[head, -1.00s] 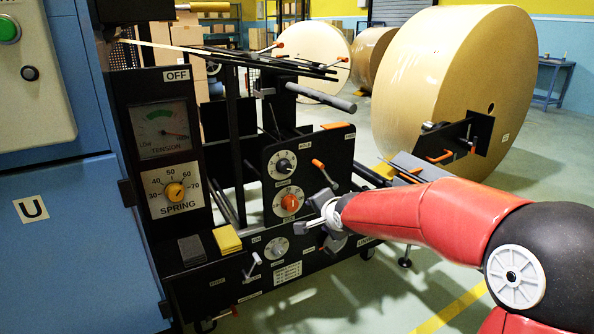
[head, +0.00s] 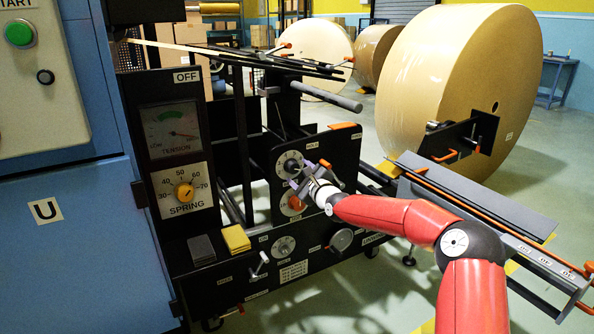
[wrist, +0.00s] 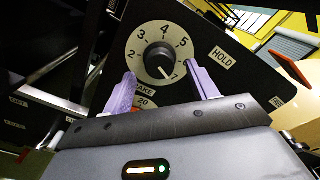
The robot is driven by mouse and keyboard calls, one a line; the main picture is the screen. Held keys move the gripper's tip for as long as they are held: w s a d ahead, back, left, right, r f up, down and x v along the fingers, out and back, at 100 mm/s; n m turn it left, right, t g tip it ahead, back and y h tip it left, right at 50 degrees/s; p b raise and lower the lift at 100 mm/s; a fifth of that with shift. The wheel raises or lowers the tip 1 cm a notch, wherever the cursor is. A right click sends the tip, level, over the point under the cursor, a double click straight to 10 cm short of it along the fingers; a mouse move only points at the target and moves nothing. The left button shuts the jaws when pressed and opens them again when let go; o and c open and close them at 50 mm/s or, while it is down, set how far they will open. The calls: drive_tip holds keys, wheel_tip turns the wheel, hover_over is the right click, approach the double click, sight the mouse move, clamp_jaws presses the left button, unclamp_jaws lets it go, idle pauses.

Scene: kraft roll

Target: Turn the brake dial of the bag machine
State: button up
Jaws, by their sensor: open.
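The brake dial (head: 290,164) is a black knob on a pale numbered disc, set in the black panel of the bag machine. In the wrist view the dial (wrist: 158,60) shows its white pointer mark toward the lower right, near the 7. My gripper (head: 303,180) is in front of the panel, just below and right of the dial. In the wrist view its two purple fingers (wrist: 163,88) are open, one on each side of the knob's lower part, with nothing between them. I cannot tell how far the fingertips are from the panel.
An orange knob (head: 293,204) sits just below the dial, partly behind my gripper. A HOLD label (wrist: 221,57) is right of the dial. A large kraft roll (head: 450,85) stands behind at right.

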drive_tip(key=shift+x, duration=1.1)
drive_tip(key=c, duration=1)
drive_tip(key=shift+f, duration=0.1)
